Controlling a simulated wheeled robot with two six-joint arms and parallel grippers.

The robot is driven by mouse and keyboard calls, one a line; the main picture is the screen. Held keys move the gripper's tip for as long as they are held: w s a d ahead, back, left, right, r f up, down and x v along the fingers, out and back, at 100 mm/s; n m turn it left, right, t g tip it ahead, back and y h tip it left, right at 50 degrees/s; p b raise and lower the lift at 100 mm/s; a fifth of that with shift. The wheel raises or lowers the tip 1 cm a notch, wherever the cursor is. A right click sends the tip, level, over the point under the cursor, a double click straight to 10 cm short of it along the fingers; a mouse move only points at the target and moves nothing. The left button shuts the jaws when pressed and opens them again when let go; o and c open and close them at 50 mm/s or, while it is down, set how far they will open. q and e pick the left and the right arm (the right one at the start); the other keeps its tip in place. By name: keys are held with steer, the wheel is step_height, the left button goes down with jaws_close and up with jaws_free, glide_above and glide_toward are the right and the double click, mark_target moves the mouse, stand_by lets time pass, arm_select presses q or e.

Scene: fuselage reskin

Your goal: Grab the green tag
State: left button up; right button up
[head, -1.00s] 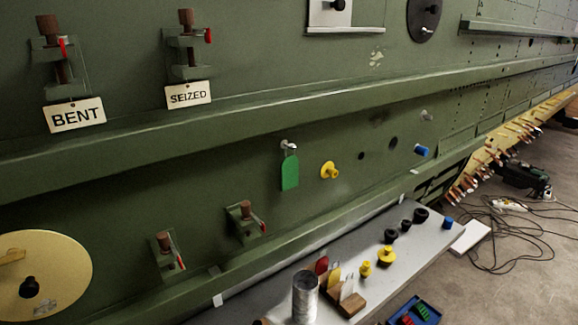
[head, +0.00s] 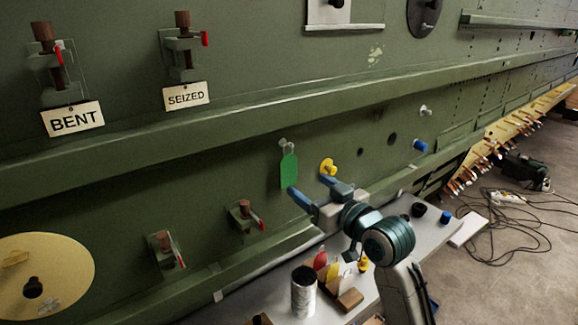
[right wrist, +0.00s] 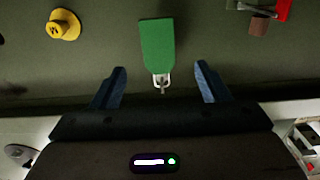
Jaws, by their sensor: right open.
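The green tag (head: 288,171) hangs from a small pale hook on the green fuselage wall in the head view. It also shows in the right wrist view (right wrist: 157,44), with its hook end toward my gripper and between the lines of the two fingers. My right gripper (head: 312,190) is open and empty, just right of and below the tag in the head view. Its two blue fingers also show spread apart in the right wrist view (right wrist: 162,82). I see no contact with the tag. My left gripper is not in view.
A yellow plug (head: 328,167) sits in the wall right of the tag. A grey shelf (head: 260,297) below holds a metal can (head: 303,290), a wooden block with coloured tags (head: 347,299) and black caps. Clamps marked BENT and SEIZED (head: 186,96) are at upper left.

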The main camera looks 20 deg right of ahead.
mark_target(289, 171)
steer(key=p+x, duration=0.1)
steer(key=x, duration=0.2)
steer(key=shift+w+r, duration=0.15)
steer(key=p+x, duration=0.3)
steer(key=x, duration=0.1)
steer(key=shift+d, duration=0.1)
steer(key=shift+w, duration=0.25)
steer(key=shift+s, duration=0.1)
steer(key=c, duration=1.1)
steer(key=shift+o, duration=0.2)
